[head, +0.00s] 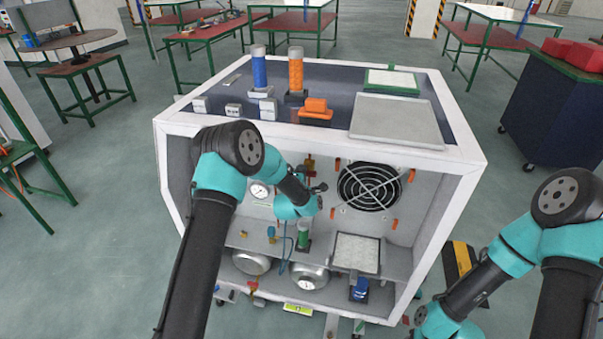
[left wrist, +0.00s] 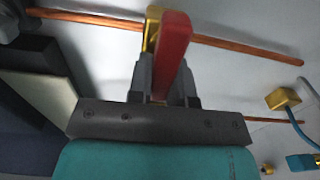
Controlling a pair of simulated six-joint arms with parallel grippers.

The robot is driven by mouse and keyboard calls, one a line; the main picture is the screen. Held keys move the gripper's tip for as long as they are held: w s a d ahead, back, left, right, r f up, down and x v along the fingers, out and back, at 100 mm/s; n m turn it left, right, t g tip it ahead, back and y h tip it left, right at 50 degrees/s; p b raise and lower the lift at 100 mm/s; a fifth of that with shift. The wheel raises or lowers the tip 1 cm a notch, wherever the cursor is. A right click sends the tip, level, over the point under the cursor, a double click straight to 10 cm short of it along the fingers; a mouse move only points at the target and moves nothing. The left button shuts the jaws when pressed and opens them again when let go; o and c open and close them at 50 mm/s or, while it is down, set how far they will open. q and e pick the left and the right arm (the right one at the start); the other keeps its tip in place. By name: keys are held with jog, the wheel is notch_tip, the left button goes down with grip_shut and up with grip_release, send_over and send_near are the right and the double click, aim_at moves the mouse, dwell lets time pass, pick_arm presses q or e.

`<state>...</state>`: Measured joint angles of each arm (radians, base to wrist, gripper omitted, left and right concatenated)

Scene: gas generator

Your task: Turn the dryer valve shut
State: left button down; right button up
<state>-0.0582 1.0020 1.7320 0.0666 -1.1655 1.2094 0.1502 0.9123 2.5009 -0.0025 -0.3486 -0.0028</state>
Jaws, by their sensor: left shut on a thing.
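The valve has a red handle (left wrist: 175,45) and a brass body (left wrist: 152,28) on a copper pipe (left wrist: 235,42) in the left wrist view. My left gripper (left wrist: 163,80) is shut on the red handle, with grey fingers on both sides of it. In the head view my left gripper (head: 318,190) reaches inside the open front of the generator cabinet (head: 465,170), near the back panel. The gripper and arm largely hide the valve there.
A black fan (head: 369,187) sits right of the left gripper, and a round gauge (head: 259,191) sits left of it. Silver tanks (head: 308,276) lie below. Blue (head: 259,70) and orange (head: 296,70) cylinders stand on top. The cabinet's white frame surrounds the opening.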

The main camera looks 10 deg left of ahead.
pick_arm(q)
jog(key=c, duration=1)
grip_release()
jog(key=shift+c, duration=0.2)
jog(key=s, duration=1.7)
jog(key=shift+s, duration=0.2)
jog(key=s+a+f+m+g+h, duration=0.1)
jog(key=s+f+m+g, duration=0.3)
jog(key=f, duration=0.3)
jog(key=s+f+m+g+h, duration=0.1)
jog(key=s+f+m+g, duration=0.3)
jog(key=s+f, duration=0.15)
jog(key=s+f+m+g+h, duration=0.1)
jog(key=s+f+m+g, duration=0.2)
jog(key=s, duration=0.5)
jog(key=s+f+m+g+h, duration=0.1)
jog(key=s+f+m+g, duration=0.3)
jog(key=s, duration=0.5)
jog(key=shift+s+a+f+m+g, duration=0.2)
jog(key=shift+a+f+m+g, duration=0.15)
jog(key=shift+m+g, duration=0.55)
